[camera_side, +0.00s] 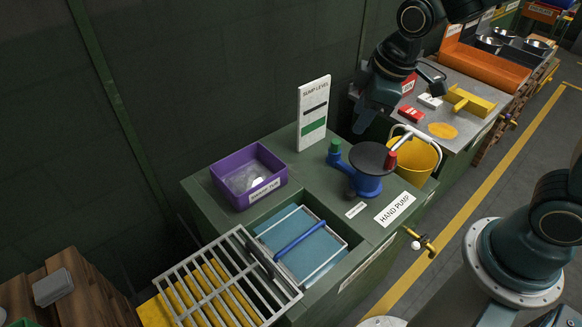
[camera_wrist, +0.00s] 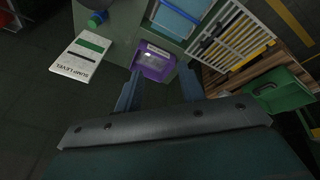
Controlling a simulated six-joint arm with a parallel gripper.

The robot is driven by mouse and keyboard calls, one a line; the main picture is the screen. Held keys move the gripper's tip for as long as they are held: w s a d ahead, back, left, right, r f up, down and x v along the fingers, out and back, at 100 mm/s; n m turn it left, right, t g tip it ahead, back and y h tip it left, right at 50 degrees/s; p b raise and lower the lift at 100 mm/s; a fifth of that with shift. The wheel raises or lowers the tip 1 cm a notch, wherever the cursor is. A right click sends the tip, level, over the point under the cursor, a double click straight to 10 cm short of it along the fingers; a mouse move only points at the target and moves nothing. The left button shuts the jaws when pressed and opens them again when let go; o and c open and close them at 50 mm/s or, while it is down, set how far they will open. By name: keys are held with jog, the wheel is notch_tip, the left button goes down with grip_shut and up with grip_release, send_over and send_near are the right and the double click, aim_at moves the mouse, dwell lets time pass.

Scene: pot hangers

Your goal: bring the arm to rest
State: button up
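My gripper (camera_side: 379,107) hangs in the air at the upper middle of the side view, to the right of the sump level sign. In the wrist view its two fingers (camera_wrist: 160,92) stand apart with nothing between them, so it is open and empty. Beyond the fingers, lower down, the purple tub (camera_wrist: 154,62) shows with something pale inside. The gripper touches none of the things on the bench.
The green bench (camera_side: 320,176) holds the purple tub (camera_side: 272,157), the sump level sign (camera_side: 313,112), the blue hand pump (camera_side: 368,186) and a blue basin (camera_side: 287,261). A metal grate (camera_side: 232,291) lies tilted beside the basin. A yellow bucket (camera_side: 414,160) stands right of the pump.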

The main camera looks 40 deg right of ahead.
jog(key=s+d+r+m+t, duration=0.1)
jog(key=s+r+m, duration=0.3)
jog(key=s, duration=0.4)
jog(key=s+d+r+m+t, duration=0.1)
jog(key=s+d+r+m, duration=0.2)
jog(key=s, duration=0.5)
jog(key=shift+s+d+r+m, duration=0.3)
jog(key=shift+r+m, duration=0.2)
jog(key=shift+r, duration=0.5)
